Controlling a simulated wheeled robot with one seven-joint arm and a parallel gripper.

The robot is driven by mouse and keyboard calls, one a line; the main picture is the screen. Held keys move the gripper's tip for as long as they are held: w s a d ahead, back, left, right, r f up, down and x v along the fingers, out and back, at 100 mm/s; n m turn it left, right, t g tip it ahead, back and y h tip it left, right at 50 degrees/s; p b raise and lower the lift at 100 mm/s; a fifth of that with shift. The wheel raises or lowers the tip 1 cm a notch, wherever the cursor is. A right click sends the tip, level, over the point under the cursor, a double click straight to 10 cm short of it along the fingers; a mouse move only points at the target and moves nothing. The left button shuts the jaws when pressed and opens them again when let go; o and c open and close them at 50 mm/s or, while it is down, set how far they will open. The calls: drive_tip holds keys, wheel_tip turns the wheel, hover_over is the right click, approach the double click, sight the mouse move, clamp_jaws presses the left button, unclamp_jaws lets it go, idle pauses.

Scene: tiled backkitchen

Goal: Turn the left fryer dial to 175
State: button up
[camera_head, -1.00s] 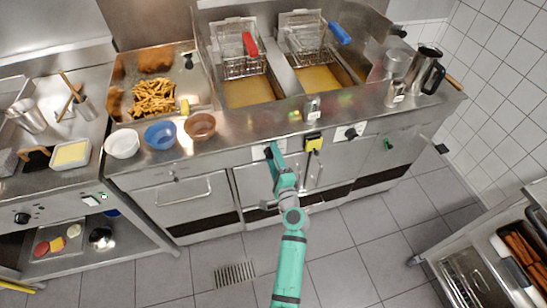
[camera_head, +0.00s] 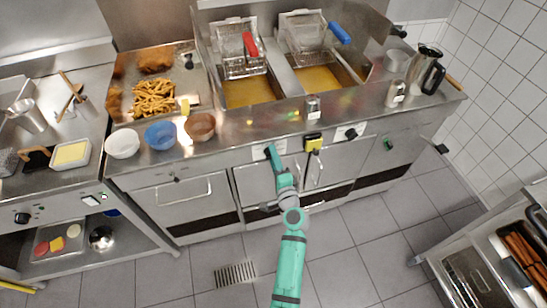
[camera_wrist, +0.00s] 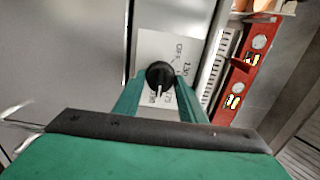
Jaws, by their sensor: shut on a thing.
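The left fryer dial (camera_wrist: 159,75) is a round black knob with a white pointer line, on a pale label plate (camera_wrist: 148,48) in the wrist view. Its pointer points down in that picture, towards the lower printed numbers; the exact number is hard to read. My gripper (camera_wrist: 158,92) is shut on the dial, with one green finger on each side. In the head view my gripper (camera_head: 270,152) is at the left dial's plate (camera_head: 258,154) on the fryer front and mostly hides the dial.
The right fryer dial (camera_head: 351,133) is on the same front, with a yellow and black device (camera_head: 313,142) between the two. Bowls, such as the blue one (camera_head: 160,135), stand on the counter above. The tiled floor (camera_head: 345,240) is clear in front.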

drive_tip(key=n, duration=0.5)
drive_tip(key=shift+r, duration=0.1)
drive_tip(key=shift+n, duration=0.4)
drive_tip(key=o, duration=1)
drive_tip(key=shift+s, duration=0.1)
drive_tip(key=v, duration=1)
drive_tip(key=shift+s+d, duration=0.1)
drive_tip(key=shift+s, duration=0.25)
